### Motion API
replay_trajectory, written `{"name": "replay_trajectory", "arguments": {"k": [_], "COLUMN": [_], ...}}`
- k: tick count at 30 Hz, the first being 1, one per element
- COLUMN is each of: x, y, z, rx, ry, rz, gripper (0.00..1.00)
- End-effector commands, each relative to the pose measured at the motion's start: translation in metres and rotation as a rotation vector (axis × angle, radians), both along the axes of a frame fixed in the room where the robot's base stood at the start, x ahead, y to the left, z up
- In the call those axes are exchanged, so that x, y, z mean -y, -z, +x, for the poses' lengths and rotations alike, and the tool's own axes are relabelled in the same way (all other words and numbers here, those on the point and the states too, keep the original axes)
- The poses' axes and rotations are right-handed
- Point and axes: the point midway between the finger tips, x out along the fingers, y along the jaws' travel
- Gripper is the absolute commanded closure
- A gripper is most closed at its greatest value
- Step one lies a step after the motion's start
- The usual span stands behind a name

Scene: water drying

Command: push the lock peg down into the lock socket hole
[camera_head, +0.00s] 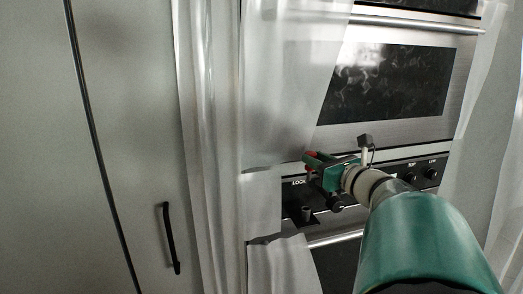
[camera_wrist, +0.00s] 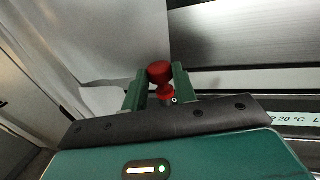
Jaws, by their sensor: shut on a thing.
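The lock peg (camera_wrist: 160,72) has a red knob with a narrow neck and a pale shank below it, in the wrist view. My gripper (camera_wrist: 157,84) is shut on it, with one green finger on either side of the neck. In the head view the red of the peg (camera_head: 311,155) shows at the tips of my gripper (camera_head: 316,162), in front of the oven panel. The lock socket (camera_head: 306,211) looks like a small dark cylinder on a black plate below the LOCK label, below my gripper and apart from it. The peg's lower end and the socket hole are hidden.
The control panel (camera_head: 405,180) with several black knobs lies right of my gripper. The upper oven door (camera_head: 395,75) is above it. Translucent plastic sheets (camera_head: 275,110) hang at the left and right. A grey cabinet with a black handle (camera_head: 169,238) stands at the left.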

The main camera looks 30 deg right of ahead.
Motion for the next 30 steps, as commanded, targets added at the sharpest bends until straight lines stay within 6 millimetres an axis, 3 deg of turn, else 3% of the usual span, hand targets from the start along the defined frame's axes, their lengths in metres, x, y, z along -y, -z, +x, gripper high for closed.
{"name": "replay_trajectory", "arguments": {"k": [12, 30], "x": [0.000, 0.000], "y": [0.031, 0.033], "z": [0.002, 0.002], "rx": [0.000, 0.000], "ry": [-0.001, 0.000], "rz": [0.000, -0.001], "gripper": [0.94, 0.94]}}
